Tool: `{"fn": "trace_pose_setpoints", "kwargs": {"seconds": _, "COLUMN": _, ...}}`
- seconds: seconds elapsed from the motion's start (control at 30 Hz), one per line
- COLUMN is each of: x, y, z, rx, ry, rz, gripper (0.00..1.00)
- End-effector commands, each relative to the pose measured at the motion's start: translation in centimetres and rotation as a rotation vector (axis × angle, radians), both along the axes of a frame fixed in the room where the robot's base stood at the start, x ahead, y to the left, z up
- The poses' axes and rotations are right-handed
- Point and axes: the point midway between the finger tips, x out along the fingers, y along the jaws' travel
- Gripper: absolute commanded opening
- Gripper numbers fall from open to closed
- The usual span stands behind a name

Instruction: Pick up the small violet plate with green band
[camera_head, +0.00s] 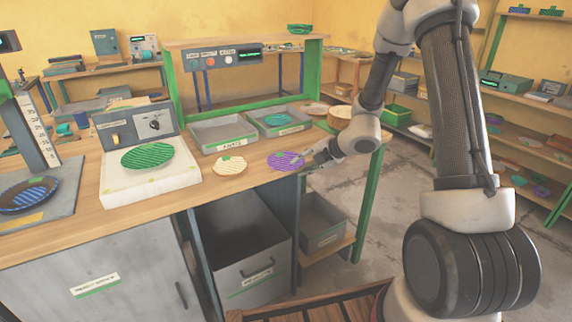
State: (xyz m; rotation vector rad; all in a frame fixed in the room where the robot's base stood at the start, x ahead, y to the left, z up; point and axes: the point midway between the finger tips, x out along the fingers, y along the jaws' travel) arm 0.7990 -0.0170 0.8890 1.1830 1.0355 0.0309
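The small violet plate (283,161) lies flat on the wooden bench top near its front edge, right of a cream plate. It has a striped surface; a green band is too small to make out clearly. My gripper (303,161) reaches in from the right, low over the bench, with its tip at the right rim of the violet plate. I cannot tell whether it touches the plate or whether its fingers are open or shut.
A cream plate (229,166) lies close on the left. A green striped plate (147,156) sits on a white block (150,184). Grey trays (222,133) stand behind. A tan bowl or plate stack (339,118) stands at the back right, near my arm. An open drawer (243,260) is below.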

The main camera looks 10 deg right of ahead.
Motion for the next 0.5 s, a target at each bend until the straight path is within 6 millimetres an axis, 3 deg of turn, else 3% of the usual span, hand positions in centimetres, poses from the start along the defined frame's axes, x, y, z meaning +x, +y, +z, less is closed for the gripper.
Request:
{"fn": "trace_pose_setpoints", "kwargs": {"seconds": 0.2, "x": 0.08, "y": 0.04, "z": -0.07, "rx": 0.0, "ry": 0.0, "rz": -0.001, "gripper": 0.31}}
{"fn": "trace_pose_setpoints", "kwargs": {"seconds": 0.4, "x": 0.07, "y": 0.02, "z": -0.06, "rx": -0.001, "ry": -0.001, "rz": 0.0, "gripper": 0.0}}
{"fn": "trace_pose_setpoints", "kwargs": {"seconds": 0.5, "x": 0.07, "y": 0.02, "z": -0.06, "rx": -0.001, "ry": -0.001, "rz": 0.0, "gripper": 0.0}}
